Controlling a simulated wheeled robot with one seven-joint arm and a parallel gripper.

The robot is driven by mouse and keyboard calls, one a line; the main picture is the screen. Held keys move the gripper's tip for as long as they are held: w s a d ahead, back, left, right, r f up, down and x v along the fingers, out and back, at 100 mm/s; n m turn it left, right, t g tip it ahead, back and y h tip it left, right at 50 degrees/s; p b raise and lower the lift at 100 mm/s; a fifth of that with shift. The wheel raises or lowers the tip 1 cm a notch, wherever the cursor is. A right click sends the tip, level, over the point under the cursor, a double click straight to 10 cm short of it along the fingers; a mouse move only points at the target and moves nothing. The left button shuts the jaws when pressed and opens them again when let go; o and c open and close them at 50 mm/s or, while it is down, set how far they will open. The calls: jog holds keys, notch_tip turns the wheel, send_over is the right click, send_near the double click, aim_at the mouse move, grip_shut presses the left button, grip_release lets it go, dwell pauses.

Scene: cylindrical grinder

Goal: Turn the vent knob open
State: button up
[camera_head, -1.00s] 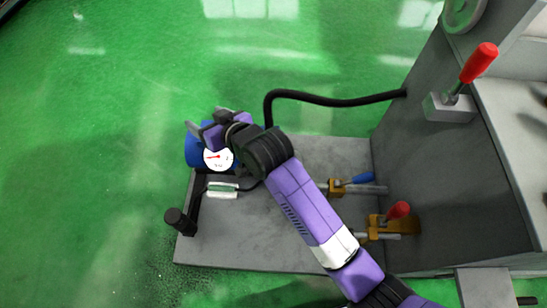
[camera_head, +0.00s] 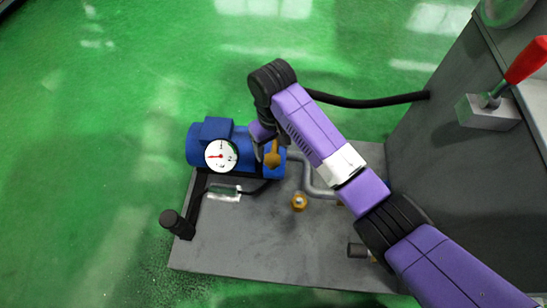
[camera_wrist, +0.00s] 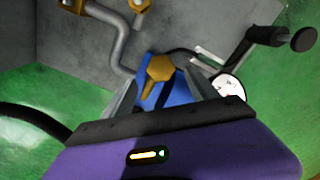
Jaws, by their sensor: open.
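A yellow-brown knob (camera_head: 272,156), which I take to be the vent knob, sits at the right end of a blue cylindrical unit (camera_head: 240,140) with a white gauge (camera_head: 221,156). In the wrist view the knob (camera_wrist: 159,70) shows its lobed head between my two grey fingers. My gripper (camera_wrist: 160,80) is open, with one finger on each side of the knob in that view. I cannot tell whether either finger touches it. In the head view my gripper (camera_head: 267,140) points down at the knob, partly hidden by my own wrist.
A black-handled lever (camera_head: 178,222) stands at the left of the grey base plate (camera_head: 230,245). A grey pipe (camera_head: 312,183) and a brass fitting (camera_head: 299,202) lie right of the knob. A black hose (camera_head: 370,101) runs behind to the grey machine (camera_head: 440,150). Green floor is clear at left.

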aim_at(272, 159)
notch_tip(272, 159, down, 7)
jog(key=b, duration=0.3)
jog(key=shift+r, duration=0.1)
jog(key=c, duration=1.4)
jog(key=shift+o, duration=0.2)
